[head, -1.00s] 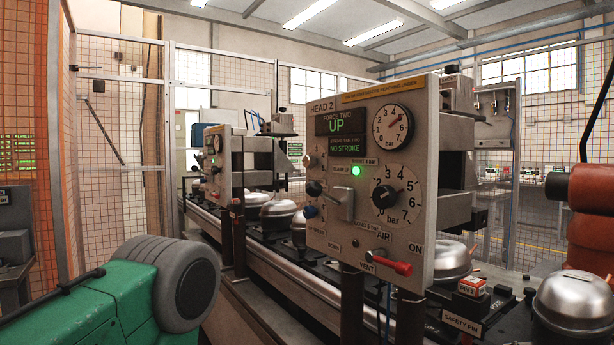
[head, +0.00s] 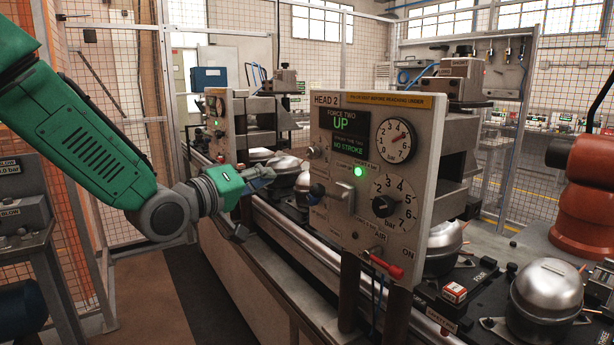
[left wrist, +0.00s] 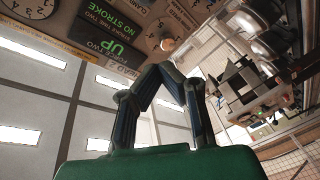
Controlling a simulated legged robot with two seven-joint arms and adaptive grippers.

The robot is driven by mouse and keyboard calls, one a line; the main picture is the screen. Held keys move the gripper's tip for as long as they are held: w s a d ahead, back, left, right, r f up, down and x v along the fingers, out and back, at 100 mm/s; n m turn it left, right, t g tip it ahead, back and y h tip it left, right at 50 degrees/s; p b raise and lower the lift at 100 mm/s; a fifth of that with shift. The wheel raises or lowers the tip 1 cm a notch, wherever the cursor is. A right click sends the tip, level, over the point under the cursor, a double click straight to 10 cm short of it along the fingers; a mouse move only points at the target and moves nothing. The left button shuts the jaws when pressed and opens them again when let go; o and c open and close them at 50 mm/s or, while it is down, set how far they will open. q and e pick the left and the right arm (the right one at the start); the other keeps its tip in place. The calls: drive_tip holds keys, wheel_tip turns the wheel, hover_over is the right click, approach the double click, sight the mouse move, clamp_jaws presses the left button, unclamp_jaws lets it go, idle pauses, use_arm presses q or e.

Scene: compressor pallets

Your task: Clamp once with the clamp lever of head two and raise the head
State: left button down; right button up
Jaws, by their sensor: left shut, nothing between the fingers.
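The head two panel (head: 332,235) stands upright at the centre of the head view. Its display (head: 347,132) reads "FORCE TWO UP" and "NO STROKE", and a green lamp (head: 358,171) is lit. Below the display is a grey lever block (head: 344,198) with a dark knob (head: 317,190) on its left; I cannot tell their exact join. My left gripper (head: 265,176) is shut and empty, left of the panel and apart from the knob. In the left wrist view its fingers (left wrist: 158,70) meet at the tips, near the tilted panel. My right gripper is not in view.
A red air handle (head: 387,266) sticks out at the panel's lower edge. Silver compressor domes (head: 546,290) stand along the line, one at the right front. Another head (head: 215,115) stands farther back at left. An orange machine (head: 588,205) is at right. The left floor strip is clear.

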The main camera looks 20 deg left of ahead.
sight(327, 194)
use_arm(q)
drive_tip(key=w+d+f+p, duration=0.1)
drive_tip(key=w+d+f, duration=0.1)
drive_tip(key=w+d, duration=0.4)
drive_tip(key=shift+w+f+p, duration=0.2)
drive_tip(key=shift+w+p, duration=0.2)
drive_tip(key=shift+w, duration=0.05)
drive_tip(key=shift+d, duration=0.1)
idle(0.4)
